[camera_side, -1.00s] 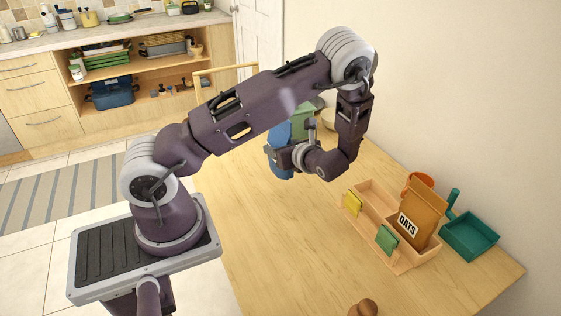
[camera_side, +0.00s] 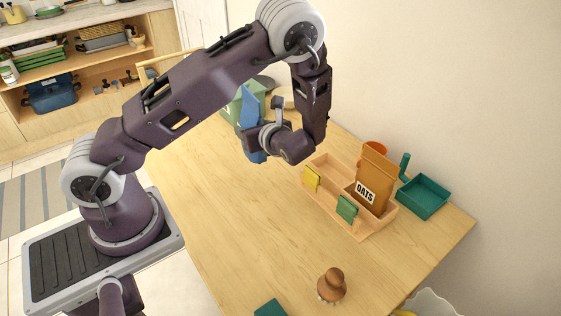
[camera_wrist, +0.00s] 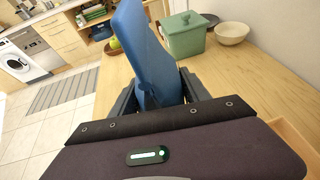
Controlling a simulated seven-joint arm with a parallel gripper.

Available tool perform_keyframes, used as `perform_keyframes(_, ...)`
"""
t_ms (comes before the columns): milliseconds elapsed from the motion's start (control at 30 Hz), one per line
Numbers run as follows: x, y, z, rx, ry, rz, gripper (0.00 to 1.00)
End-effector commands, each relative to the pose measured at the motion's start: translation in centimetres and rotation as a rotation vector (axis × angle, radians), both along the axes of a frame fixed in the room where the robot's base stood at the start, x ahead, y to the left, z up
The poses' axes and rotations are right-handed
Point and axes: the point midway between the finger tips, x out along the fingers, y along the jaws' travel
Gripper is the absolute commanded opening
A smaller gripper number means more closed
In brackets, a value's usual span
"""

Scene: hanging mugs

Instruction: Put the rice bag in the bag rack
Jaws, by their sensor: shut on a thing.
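My gripper (camera_wrist: 158,97) is shut on a blue bag (camera_wrist: 145,45), which I take to be the rice bag; no label shows on it. The blue bag also shows in the side view (camera_side: 249,108), held tilted over the far part of the table. My wrist hides part of it there. The wooden bag rack (camera_side: 322,196) stands to the right of my gripper, apart from it. An orange-brown OATS bag (camera_side: 373,178) stands in its right part. A yellow tag (camera_side: 311,178) and a green tag (camera_side: 346,207) sit on its front edge. The rack's left part looks empty.
A green lidded canister (camera_wrist: 184,36) and a pale bowl (camera_wrist: 232,33) stand behind the blue bag. A brown mushroom-shaped object (camera_side: 331,284) is in front. The table's middle is clear.

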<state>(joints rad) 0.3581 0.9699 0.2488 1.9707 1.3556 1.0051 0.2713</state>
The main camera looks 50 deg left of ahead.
Motion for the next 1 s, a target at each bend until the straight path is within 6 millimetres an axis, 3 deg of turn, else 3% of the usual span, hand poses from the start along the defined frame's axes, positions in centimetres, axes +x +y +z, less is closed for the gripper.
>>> perform_keyframes(200,2.7,-9.5,3.4,0.001,-0.003,-0.296,0.0)
perform_keyframes(300,3.1,-12.8,4.5,0.001,-0.003,-0.399,0.0)
perform_keyframes(400,3.1,-14.6,5.1,0.002,-0.001,-0.456,0.0)
perform_keyframes(567,3.0,-14.7,5.6,0.002,0.002,-0.504,0.0)
perform_keyframes(733,3.1,-13.8,6.1,0.002,0.007,-0.704,0.0)
perform_keyframes(1000,3.0,-15.0,5.2,0.001,0.001,-0.919,0.0)
